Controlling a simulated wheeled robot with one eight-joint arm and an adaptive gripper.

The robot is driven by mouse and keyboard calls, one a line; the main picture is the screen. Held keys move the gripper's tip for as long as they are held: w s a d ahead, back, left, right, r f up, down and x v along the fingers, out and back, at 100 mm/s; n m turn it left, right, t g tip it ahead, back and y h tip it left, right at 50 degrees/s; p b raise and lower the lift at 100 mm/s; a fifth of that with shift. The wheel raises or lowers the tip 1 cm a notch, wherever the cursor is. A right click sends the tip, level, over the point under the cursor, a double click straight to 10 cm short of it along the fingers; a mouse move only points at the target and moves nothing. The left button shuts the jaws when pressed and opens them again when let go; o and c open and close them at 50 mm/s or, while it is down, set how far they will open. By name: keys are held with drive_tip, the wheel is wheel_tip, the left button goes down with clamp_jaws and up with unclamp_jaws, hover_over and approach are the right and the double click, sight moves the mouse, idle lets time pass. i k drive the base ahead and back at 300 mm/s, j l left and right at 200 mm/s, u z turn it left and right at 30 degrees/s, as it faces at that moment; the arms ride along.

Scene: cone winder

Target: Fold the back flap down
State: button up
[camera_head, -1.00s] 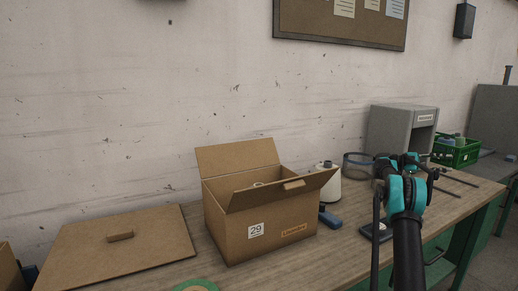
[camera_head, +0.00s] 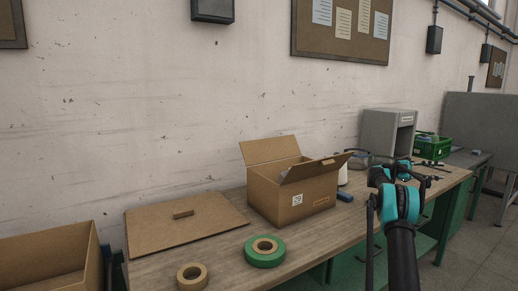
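The open cardboard box (camera_head: 292,199) stands on the workbench, with a white label on its front side. Its back flap (camera_head: 268,150) stands up and leans back towards the wall. Another flap (camera_head: 318,167) with a small tab sticks up and outward at the front right. The box's inside is mostly hidden. My arm rises at the right, and my gripper (camera_head: 428,172) is beyond its teal joints, to the right of the box and apart from it. The fingers are small and dark, partly hidden by the arm, so their opening is unclear.
A green tape roll (camera_head: 265,251) and a tan roll (camera_head: 192,277) lie in front. A blue object (camera_head: 345,197), a grey cabinet (camera_head: 382,132) and a green crate (camera_head: 431,148) are to the right.

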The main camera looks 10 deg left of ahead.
sight(254, 152)
drive_tip(key=k+j+u, duration=0.15)
drive_tip(key=k, duration=0.3)
drive_tip(key=k+l+u, duration=0.25)
drive_tip(key=k+u, duration=0.25)
drive_tip(key=j+u, duration=0.1)
drive_tip(key=u, duration=0.2)
drive_tip(key=i+u, duration=0.2)
drive_tip(key=u, duration=0.2)
drive_tip(key=i+l+u, duration=0.1)
drive_tip(key=i+l, duration=0.15)
drive_tip(key=i+l+u, duration=0.15)
drive_tip(key=l, duration=0.35)
drive_tip(key=i+l+u, duration=0.1)
drive_tip(key=i+l, duration=0.15)
drive_tip(key=l, duration=0.15)
drive_tip(key=i+l, duration=0.1)
drive_tip(key=l, duration=0.35)
drive_tip(key=i+l+u, duration=0.1)
drive_tip(key=l, duration=0.35)
drive_tip(key=j, duration=0.6)
